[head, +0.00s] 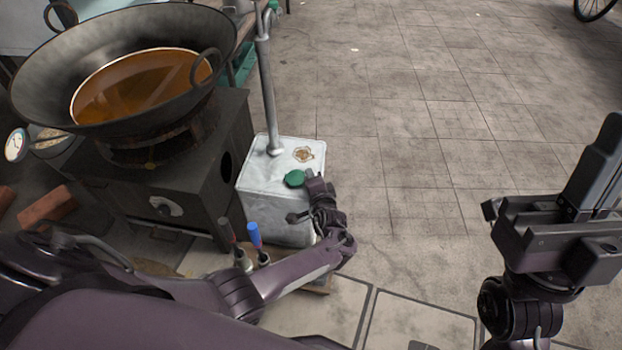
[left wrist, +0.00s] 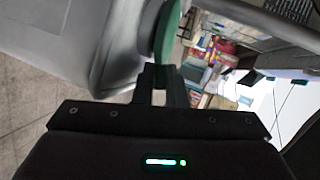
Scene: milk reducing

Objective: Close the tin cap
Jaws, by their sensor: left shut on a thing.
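In the left wrist view the fingers (left wrist: 162,75) meet the rim of the green cap (left wrist: 168,32), with the tin's grey wall (left wrist: 80,50) to the left. How the cap sits on the opening is hidden. My right gripper (head: 545,210) is at the right, away from the tin; its fingertips are unclear.
A large black wok (head: 40,75) with brown liquid sits on a dark stove (head: 190,190) left of the tin. Bottles with blue (head: 254,235) and red tops stand before the tin. The paved floor (head: 430,120) to the right is clear.

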